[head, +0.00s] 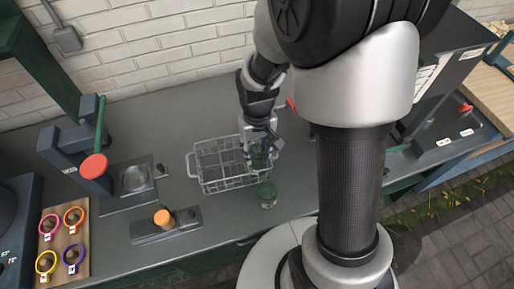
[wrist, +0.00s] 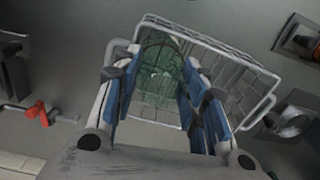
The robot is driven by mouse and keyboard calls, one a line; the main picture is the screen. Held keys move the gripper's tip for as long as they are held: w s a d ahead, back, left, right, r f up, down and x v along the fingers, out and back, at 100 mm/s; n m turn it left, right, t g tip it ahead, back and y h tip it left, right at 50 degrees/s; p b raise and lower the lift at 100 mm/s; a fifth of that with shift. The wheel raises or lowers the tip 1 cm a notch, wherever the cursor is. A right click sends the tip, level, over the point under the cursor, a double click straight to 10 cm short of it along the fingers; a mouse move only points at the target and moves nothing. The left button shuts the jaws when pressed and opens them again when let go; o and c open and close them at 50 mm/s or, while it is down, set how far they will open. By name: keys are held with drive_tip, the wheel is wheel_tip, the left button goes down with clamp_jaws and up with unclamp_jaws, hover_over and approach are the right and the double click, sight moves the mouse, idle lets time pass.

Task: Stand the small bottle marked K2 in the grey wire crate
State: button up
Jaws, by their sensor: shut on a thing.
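The grey wire crate (head: 205,180) stands on the counter, with several wire compartments that look empty on its left. My gripper (head: 260,148) is over the crate's right end, shut on a green glass bottle (head: 260,158). In the wrist view my gripper (wrist: 158,78) has its blue-padded fingers on both sides of the green see-through bottle (wrist: 158,58), with the crate (wrist: 245,75) behind it. I cannot tell whether the bottle's base is inside a compartment or above it. A second bottle with a green top (head: 267,193) stands on the counter in front of the crate. No K2 mark is readable.
An orange-topped item (head: 163,218) sits in a grey block left of the crate. A stand with a red knob (head: 94,166) is at the left. A wooden board (head: 76,269) with several coloured rings is at front left. Bare counter lies behind the crate.

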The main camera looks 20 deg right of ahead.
drive_tip(key=shift+f, duration=0.1)
drive_tip(key=shift+f, duration=0.2)
idle(0.4)
drive_tip(key=o, duration=1.5)
drive_tip(key=shift+c, duration=0.2)
drive_tip(key=shift+c, duration=0.8)
drive_tip(key=shift+r, duration=0.15)
